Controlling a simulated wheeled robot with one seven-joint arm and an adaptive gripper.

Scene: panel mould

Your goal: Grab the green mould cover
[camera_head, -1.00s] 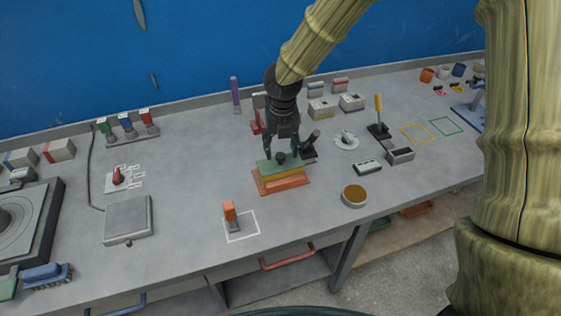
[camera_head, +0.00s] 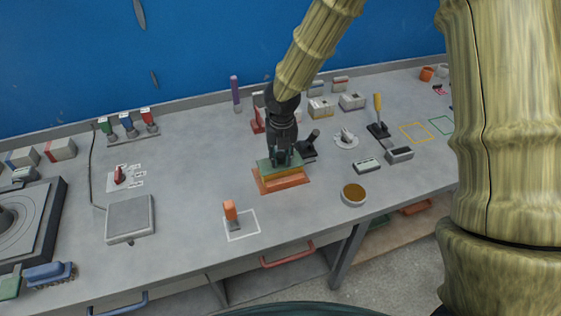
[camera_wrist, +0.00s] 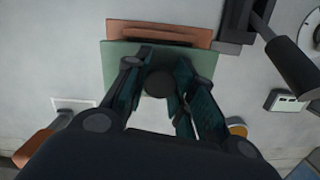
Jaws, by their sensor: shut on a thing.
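The green mould cover (camera_head: 266,165) lies on top of the orange mould base (camera_head: 283,184), with a yellowish layer showing between them. In the wrist view the green cover (camera_wrist: 117,64) fills the middle, with the orange base (camera_wrist: 160,30) showing beyond its far edge. My gripper (camera_head: 281,158) points down over the cover. In the wrist view its two fingers (camera_wrist: 160,92) stand on either side of the cover's dark round knob (camera_wrist: 159,83), and they are shut on it. The cover still appears seated on the stack.
A black lever device (camera_head: 309,144) stands close behind and right of the mould. A round dish (camera_head: 354,194) and a small display box (camera_head: 367,165) lie to the right.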

